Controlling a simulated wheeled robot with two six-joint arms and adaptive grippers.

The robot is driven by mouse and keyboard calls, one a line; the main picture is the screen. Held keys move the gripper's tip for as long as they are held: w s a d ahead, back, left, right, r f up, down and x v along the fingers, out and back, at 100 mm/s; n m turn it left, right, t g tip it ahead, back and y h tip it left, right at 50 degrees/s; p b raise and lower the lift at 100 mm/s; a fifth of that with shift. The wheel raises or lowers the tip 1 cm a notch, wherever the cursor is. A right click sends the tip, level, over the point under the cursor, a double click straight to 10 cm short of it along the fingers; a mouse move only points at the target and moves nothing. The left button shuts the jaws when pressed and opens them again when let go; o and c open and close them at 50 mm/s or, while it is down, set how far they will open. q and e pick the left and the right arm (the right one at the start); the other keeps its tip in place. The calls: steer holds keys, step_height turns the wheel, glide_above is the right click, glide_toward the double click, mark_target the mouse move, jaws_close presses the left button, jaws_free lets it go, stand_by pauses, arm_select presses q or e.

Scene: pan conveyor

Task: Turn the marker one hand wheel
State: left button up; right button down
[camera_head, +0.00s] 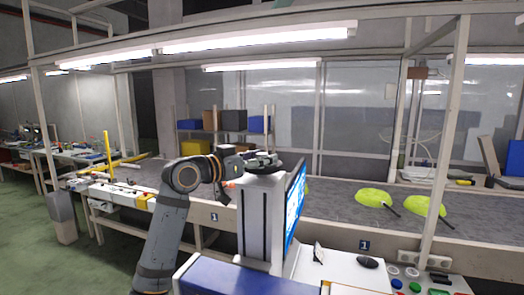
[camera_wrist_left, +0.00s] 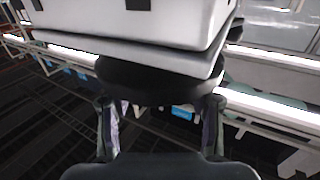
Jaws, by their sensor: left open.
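In the left wrist view the fingers of my left gripper (camera_wrist_left: 160,122) stand apart on either side of a dark round disc (camera_wrist_left: 150,78), which looks like a hand wheel. Whether the fingers touch it I cannot tell. My right gripper is not in view.
The grey-white column (camera_head: 262,222) and screen (camera_head: 296,205) stand close to my left arm. Two yellow-green pans (camera_head: 372,197) (camera_head: 424,206) lie on the grey conveyor (camera_head: 335,205). A white panel (camera_head: 330,270) with a dark oval item and buttons is at the front right.

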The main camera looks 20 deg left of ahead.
arm_select(q)
steer(key=shift+w+d, duration=0.1)
steer(key=shift+w, duration=0.1)
jaws_close()
steer(key=shift+m+g+h, duration=1.2)
steer(key=shift+m+h, duration=0.1)
steer(key=shift+h, duration=0.3)
jaws_free()
